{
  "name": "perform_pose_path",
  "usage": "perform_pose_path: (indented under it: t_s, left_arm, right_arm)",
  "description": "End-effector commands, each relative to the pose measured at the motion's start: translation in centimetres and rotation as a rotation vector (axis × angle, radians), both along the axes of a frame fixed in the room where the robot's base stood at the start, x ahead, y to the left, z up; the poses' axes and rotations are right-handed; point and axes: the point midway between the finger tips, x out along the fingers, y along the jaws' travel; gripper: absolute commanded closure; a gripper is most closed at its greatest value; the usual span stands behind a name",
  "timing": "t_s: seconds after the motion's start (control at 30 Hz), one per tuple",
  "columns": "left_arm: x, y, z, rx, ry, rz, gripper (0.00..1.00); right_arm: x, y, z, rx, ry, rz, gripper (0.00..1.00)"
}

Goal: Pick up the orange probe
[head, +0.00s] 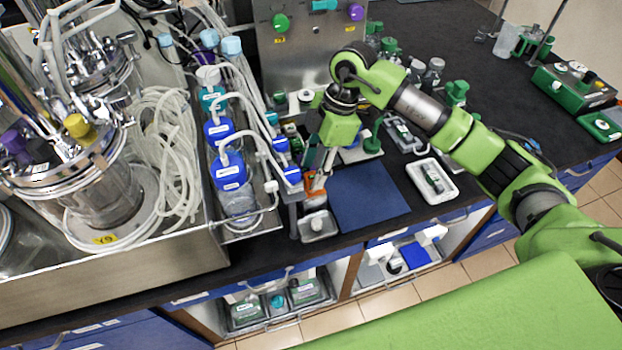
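My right gripper (318,174) reaches down over the bench from the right arm, its fingers pointing at a small holder near the bench's front edge. An orange piece (307,182), likely the orange probe, shows just at the fingertips, above a small clear container (318,225). The fingers and the probe overlap at this small size. I cannot tell whether the fingers touch it or are closed on it. My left gripper is not in view.
A rack of blue-capped bottles (228,170) stands close to the left. A dark blue mat (367,194) lies to the right, with a white tray (432,181) beyond it. A metal panel (300,60) rises behind. Bioreactor vessels (100,195) and tubing fill the left.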

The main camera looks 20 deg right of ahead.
Motion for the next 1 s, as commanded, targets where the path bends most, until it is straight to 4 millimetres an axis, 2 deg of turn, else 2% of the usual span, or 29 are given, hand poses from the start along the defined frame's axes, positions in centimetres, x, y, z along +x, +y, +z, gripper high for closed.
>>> perform_pose_path:
  t_s: [0.27, 0.3, 0.43, 0.47, 0.8, 0.87, 1.0]
  left_arm:
    - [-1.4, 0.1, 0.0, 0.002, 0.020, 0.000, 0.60]
    - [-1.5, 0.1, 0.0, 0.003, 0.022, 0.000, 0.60]
    - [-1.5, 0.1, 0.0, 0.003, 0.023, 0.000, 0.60]
    - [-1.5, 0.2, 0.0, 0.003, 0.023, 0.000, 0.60]
    - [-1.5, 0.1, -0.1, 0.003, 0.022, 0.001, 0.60]
    - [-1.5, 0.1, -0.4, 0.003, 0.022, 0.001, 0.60]
    - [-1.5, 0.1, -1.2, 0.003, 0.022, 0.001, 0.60]
  right_arm:
    - [0.0, 0.1, -0.6, -0.001, -0.001, 0.001, 0.61]
    - [0.0, 0.1, -0.6, -0.001, -0.001, 0.000, 0.64]
    - [0.0, 0.1, -0.6, -0.001, -0.001, 0.001, 0.97]
    - [0.0, 0.1, -0.6, -0.001, -0.001, 0.001, 1.00]
    - [0.1, 0.1, -0.3, 0.000, -0.002, 0.000, 1.00]
    - [0.1, 0.2, 0.2, 0.001, -0.003, 0.001, 1.00]
    - [0.2, 0.2, 2.5, 0.001, -0.007, 0.001, 1.00]
